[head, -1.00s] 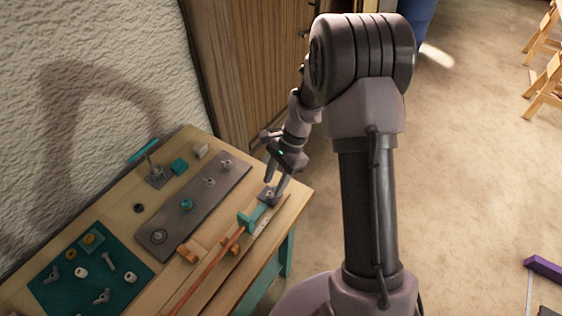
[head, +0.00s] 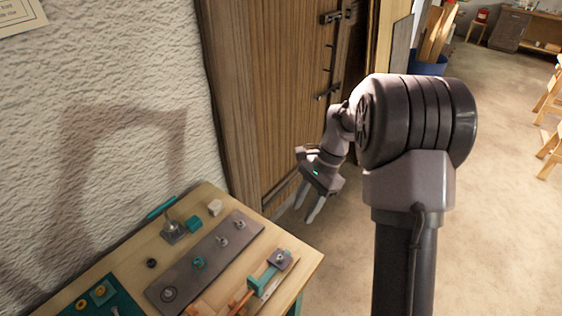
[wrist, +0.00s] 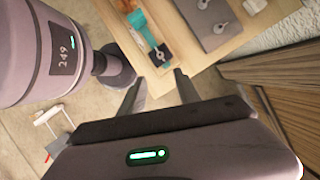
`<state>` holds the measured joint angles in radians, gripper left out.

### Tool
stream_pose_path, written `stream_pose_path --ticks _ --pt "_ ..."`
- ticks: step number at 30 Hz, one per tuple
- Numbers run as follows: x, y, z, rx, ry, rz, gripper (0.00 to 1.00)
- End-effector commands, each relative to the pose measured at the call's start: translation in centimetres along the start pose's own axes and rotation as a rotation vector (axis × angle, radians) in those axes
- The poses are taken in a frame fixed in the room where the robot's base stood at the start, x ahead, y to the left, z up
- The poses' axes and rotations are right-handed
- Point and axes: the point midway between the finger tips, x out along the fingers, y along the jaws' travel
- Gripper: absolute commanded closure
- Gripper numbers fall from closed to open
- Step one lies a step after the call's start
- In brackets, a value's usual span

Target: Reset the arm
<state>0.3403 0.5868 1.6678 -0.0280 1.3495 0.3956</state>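My gripper (head: 309,203) is raised in the air beyond the right end of the workbench (head: 120,262), in front of the wooden door. Its two fingers are apart with nothing between them. The wrist view also shows the open gripper (wrist: 160,88), with the bench corner just past the fingertips. On the bench, a teal clamp piece (head: 262,281) with a dark square plate (head: 280,258) sits near the right edge, and an orange-brown lath (head: 241,301) runs from it toward the front. The clamp also shows in the wrist view (wrist: 143,28).
A grey metal plate (head: 187,272) with several fittings lies along the bench. A teal mat (head: 127,300) with small parts is at the lower left. The wooden door (head: 262,100) stands behind my gripper. The floor (head: 500,200) to the right is open.

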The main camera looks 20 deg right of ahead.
Motion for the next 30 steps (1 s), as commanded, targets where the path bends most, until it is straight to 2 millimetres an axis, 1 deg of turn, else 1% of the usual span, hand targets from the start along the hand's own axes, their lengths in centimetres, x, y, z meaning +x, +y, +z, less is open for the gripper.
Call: stream_pose_path --ticks 2,4,5,7,8,9,11,12,15,18,21,30 --pt "-0.2 0.1 0.3 -0.013 0.008 -0.005 0.61" --pt "-1.1 0.5 1.9 -0.074 0.042 -0.028 0.61" --pt "-1.7 0.9 3.0 -0.120 0.067 -0.043 0.61" --pt "-3.0 2.6 6.5 -0.261 0.144 -0.091 0.61" --pt "-3.4 3.7 8.1 -0.331 0.182 -0.113 0.61" --pt "-3.7 5.3 10.1 -0.425 0.233 -0.143 0.61" --pt "-3.7 8.0 12.7 -0.561 0.310 -0.187 0.61" --pt "-3.4 9.7 14.1 -0.646 0.359 -0.216 0.61" --pt "-1.9 13.6 16.3 -0.823 0.464 -0.275 0.61" --pt "-0.6 16.0 17.3 -0.937 0.538 -0.316 0.61" --pt "0.1 17.1 17.6 -0.992 0.573 -0.334 0.61" --pt "0.0 17.3 17.7 -1.002 0.579 -0.337 0.61"
